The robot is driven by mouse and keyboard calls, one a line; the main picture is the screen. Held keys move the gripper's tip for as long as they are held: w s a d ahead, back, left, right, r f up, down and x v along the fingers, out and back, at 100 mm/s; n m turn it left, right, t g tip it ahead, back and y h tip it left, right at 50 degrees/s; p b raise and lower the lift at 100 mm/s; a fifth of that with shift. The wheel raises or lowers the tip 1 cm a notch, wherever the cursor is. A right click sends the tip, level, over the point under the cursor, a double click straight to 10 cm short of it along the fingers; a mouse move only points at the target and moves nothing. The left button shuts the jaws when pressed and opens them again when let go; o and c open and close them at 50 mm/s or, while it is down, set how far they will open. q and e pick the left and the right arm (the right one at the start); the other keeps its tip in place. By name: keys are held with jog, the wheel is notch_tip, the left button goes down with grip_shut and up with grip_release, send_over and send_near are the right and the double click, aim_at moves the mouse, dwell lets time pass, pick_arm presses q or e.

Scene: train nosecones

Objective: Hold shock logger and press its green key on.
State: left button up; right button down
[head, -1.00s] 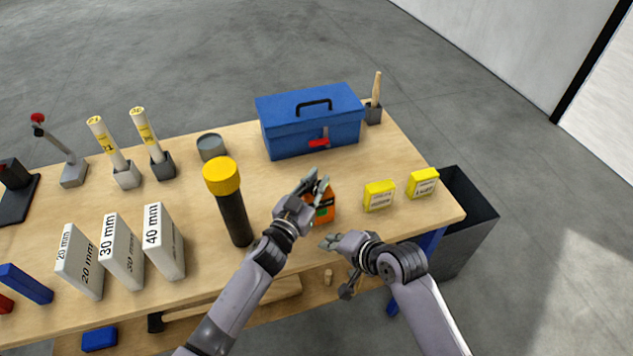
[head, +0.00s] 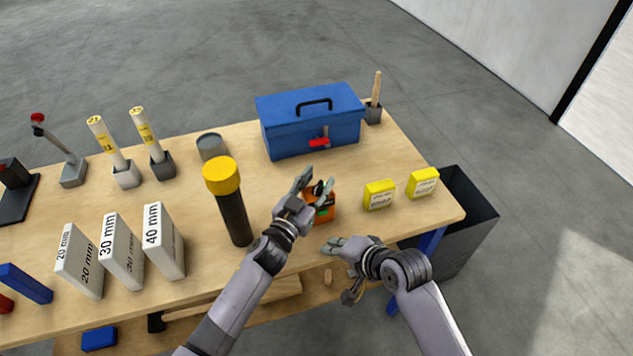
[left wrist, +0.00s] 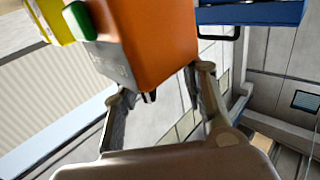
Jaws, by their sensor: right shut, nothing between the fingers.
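The orange shock logger (head: 326,218) stands on the bench with its green key (head: 322,211) on the side facing me. In the left wrist view, the orange body (left wrist: 155,40) and green key (left wrist: 80,20) show large at the top. My left gripper (head: 316,184) is at the logger's top, its fingers spread apart on either side of a small black part. In the left wrist view the fingers (left wrist: 160,90) are apart, with a dark part between them. My right gripper (head: 332,244) is shut and empty, low by the bench's front edge, apart from the logger.
Two yellow boxes (head: 380,195) stand right of the logger. A blue toolbox (head: 310,125) is behind it. A black cylinder with a yellow cap (head: 234,215) and white thickness blocks (head: 163,243) stand left. A dark bin (head: 455,235) is beyond the right edge.

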pick_arm(q)
jog(key=v, duration=1.2)
jog(key=shift+d, duration=0.1)
